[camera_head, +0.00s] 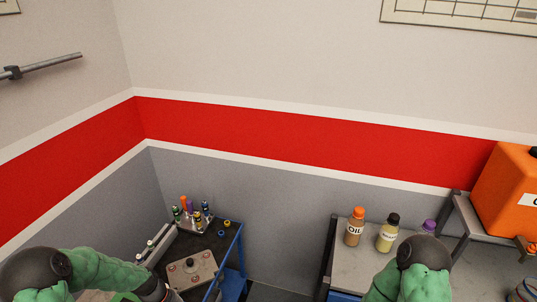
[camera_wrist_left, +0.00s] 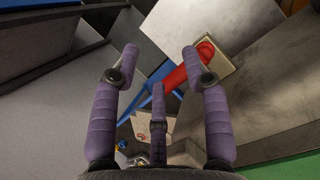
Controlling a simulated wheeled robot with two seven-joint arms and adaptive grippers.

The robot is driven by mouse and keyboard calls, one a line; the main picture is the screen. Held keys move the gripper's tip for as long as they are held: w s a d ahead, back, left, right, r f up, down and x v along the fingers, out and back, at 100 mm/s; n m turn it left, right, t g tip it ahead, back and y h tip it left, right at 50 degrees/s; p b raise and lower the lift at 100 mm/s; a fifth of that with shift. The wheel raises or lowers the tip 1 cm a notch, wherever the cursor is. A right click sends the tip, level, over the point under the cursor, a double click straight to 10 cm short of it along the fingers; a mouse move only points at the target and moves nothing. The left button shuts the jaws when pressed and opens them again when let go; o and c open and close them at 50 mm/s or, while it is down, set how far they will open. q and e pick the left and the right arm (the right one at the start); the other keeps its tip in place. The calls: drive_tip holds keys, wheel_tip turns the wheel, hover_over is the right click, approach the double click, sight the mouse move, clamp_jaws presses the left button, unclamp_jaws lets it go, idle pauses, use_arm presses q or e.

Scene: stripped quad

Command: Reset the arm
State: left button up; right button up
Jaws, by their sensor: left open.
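My left arm (camera_head: 90,272) comes in at the bottom left of the head view, a green link with a dark joint. Its gripper is cut off there by the lower edge. In the left wrist view my left gripper (camera_wrist_left: 160,62) shows purple fingers spread apart, with nothing between them. A red object (camera_wrist_left: 190,68) lies beyond the fingers, partly hidden by the right one; I cannot tell whether they touch. My right arm (camera_head: 412,270) shows at the bottom right of the head view; its gripper is out of view.
A blue-framed cart (camera_head: 238,250) holds a rack of colored tools (camera_head: 196,215) and a metal plate (camera_head: 190,270). A grey bench (camera_head: 345,272) at right bears an oil bottle (camera_head: 354,228) and a black-capped bottle (camera_head: 388,234). An orange container (camera_head: 505,195) stands at far right. Walls close the corner.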

use_arm(q)
drive_tip(key=s+d+f+m, duration=0.7)
drive_tip(key=s+d+f, duration=0.4)
drive_tip(key=s+d, duration=0.45)
wheel_tip(320, 180, down, 8)
drive_tip(key=w+d+t+b, duration=0.1)
drive_tip(key=w+b, duration=0.1)
drive_tip(key=b, duration=0.7)
drive_tip(key=shift+w+d+r+m, duration=0.15)
drive_tip(key=shift+d+r+m, duration=0.15)
drive_tip(key=shift+d, duration=0.1)
